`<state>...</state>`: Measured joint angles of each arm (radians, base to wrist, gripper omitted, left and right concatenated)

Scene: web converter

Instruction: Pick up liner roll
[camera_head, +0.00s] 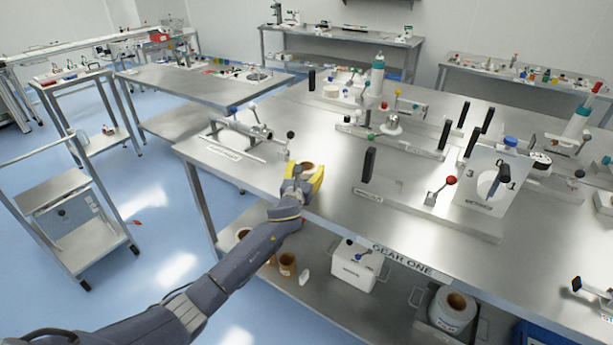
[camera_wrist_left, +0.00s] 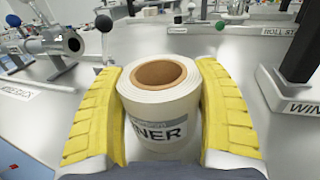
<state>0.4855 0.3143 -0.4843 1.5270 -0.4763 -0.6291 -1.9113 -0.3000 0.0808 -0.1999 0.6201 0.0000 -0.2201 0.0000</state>
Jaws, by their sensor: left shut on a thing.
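The liner roll (camera_wrist_left: 160,105) is a white roll with a brown cardboard core and a label reading "...NER". It stands upright between the yellow fingers of my left gripper (camera_wrist_left: 160,120) in the left wrist view. The fingers are shut on its two sides. In the head view my left gripper (camera_head: 305,182) is at the front edge of the steel table (camera_head: 330,215), and the roll's brown core (camera_head: 307,166) shows just behind the fingers. I cannot tell whether the roll's base touches the table. My right gripper is not in view.
A black upright handle (camera_head: 369,165) stands to the right. A white panel (camera_head: 490,180) is farther right. A lower shelf holds brown rolls (camera_head: 288,264) and a white box (camera_head: 357,265).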

